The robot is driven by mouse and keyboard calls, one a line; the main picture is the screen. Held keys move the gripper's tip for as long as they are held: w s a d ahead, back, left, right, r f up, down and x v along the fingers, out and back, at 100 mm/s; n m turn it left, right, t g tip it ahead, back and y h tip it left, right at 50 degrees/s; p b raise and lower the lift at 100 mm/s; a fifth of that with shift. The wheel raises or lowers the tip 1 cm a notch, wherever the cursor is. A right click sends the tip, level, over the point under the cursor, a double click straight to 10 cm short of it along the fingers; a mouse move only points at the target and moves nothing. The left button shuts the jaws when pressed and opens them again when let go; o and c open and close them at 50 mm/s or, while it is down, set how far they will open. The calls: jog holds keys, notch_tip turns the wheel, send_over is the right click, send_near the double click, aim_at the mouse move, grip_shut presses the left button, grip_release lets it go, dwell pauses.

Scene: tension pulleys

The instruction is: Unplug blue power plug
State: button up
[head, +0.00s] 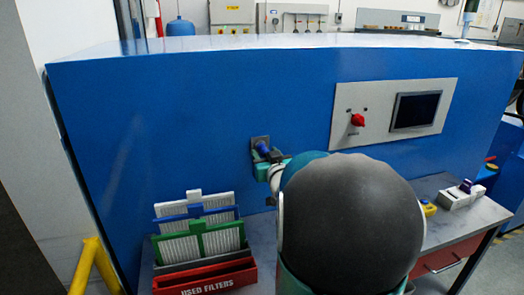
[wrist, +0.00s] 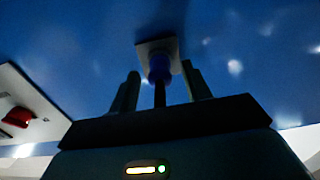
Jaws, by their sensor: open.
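The blue power plug (head: 263,147) sits in a grey socket plate (head: 260,141) on the front of the big blue cabinet. It also shows in the wrist view (wrist: 159,68), with a dark cable hanging from it. My gripper (wrist: 160,82) is open. In the wrist view its two fingers stand apart, one on each side of the plug and cable. In the head view my gripper (head: 267,160) is just below the socket, and my arm hides part of it. I cannot tell whether the fingers touch the plug.
A control panel (head: 393,114) with a red knob is on the cabinet at right. A red "USED FILTERS" bin (head: 205,278) and upright filters (head: 198,228) stand at lower left. A grey table (head: 462,222) carries small items at right. A yellow rail (head: 95,265) is at far left.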

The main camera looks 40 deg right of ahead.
jog(key=shift+w+d, duration=0.4)
jog(key=shift+w, duration=0.2)
dwell(0.9)
grip_shut()
jog(key=shift+s, duration=0.1)
jog(key=shift+v, duration=2.95)
